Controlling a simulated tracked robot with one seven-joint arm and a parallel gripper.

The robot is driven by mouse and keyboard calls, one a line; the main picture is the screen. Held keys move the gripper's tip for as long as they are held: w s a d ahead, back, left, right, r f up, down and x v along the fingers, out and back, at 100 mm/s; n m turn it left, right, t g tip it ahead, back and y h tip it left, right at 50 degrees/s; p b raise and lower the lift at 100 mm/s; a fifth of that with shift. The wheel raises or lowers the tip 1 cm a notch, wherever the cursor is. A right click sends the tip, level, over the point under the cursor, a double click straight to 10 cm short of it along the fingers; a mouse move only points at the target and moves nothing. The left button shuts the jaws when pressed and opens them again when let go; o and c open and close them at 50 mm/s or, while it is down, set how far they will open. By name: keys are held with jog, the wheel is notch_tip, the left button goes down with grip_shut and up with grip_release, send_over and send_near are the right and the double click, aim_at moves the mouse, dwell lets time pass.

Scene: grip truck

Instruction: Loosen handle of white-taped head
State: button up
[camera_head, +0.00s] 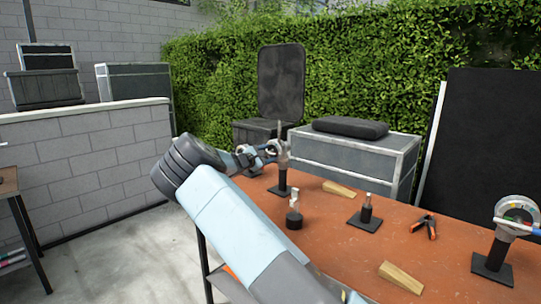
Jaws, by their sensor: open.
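A grip head (279,150) stands on a post with a dark square base at the table's far left, with a dark rounded panel (281,82) upright above it. My gripper (266,152) is open beside the left side of this head, at its handle side. I cannot tell whether the jaws surround the handle or touch it. My own arm crosses the lower middle and hides part of the table. A second head (517,213) with a pale round disc stands on a base at the right edge. White tape cannot be made out clearly on either head.
The orange-brown table (340,235) holds a light wooden wedge (339,189), another wedge (401,277), an orange-handled clamp (425,226), a short post on a base (366,212) and a small dark fitting (294,215). Grey cases (350,165) stand behind, before a hedge.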

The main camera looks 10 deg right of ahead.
jog(key=shift+w+d, duration=0.1)
grip_shut()
jog(key=shift+d, duration=0.4)
jog(key=shift+a+f, duration=0.1)
jog(key=shift+a, duration=0.1)
